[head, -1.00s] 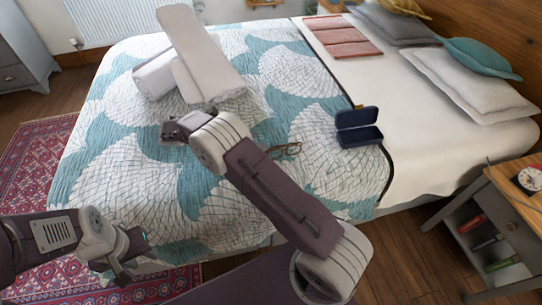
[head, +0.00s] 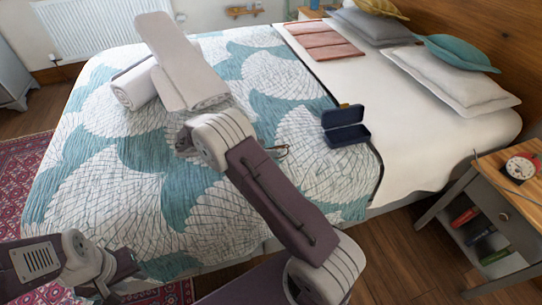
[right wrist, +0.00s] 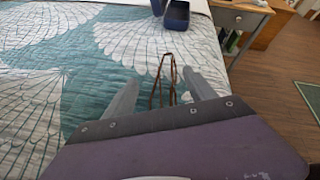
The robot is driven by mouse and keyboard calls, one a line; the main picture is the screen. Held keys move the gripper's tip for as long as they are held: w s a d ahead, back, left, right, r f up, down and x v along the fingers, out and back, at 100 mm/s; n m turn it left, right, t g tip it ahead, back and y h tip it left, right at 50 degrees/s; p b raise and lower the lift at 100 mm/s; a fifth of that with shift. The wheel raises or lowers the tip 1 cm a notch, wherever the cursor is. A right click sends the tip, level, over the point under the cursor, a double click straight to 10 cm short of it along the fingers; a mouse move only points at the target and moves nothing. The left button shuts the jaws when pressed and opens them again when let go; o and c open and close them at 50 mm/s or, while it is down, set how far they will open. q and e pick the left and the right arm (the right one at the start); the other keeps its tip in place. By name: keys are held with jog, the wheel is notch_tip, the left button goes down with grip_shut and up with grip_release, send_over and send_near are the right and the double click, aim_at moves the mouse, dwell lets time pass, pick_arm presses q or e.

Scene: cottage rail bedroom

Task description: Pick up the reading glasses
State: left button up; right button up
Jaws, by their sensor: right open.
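The reading glasses (head: 282,151) lie on the patterned quilt, partly hidden behind my right arm in the head view. In the right wrist view the thin brown glasses (right wrist: 173,78) show between the two grey fingers of my right gripper (right wrist: 162,92). These fingers are spread apart and hold nothing; I cannot tell how far above the glasses they are. In the head view my right gripper (head: 184,144) is mostly hidden by its own wrist. My left gripper (head: 108,282) is low at the left, away from the glasses, and its jaw state is unclear.
An open dark blue case (head: 346,135) stands on the bed beyond the glasses. Rolled and folded white towels (head: 180,60) lie at the upper left. Pillows (head: 452,80) are at the right. A bedside table (head: 510,178) with a clock (head: 520,168) stands beside the bed.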

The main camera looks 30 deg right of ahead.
grip_shut()
jog(key=shift+r, duration=0.15)
jog(key=shift+r, duration=0.35)
jog(key=r, duration=0.1)
jog(key=r+p, duration=0.2)
jog(key=r, duration=0.1)
jog(key=shift+s+d, duration=0.2)
jog(key=shift+d, duration=0.05)
jog(key=s+d+r+p, duration=0.2)
jog(key=s+d+r, duration=0.4)
jog(key=d, duration=0.3)
jog(key=shift+s+p, duration=0.2)
jog(key=shift+p, duration=0.2)
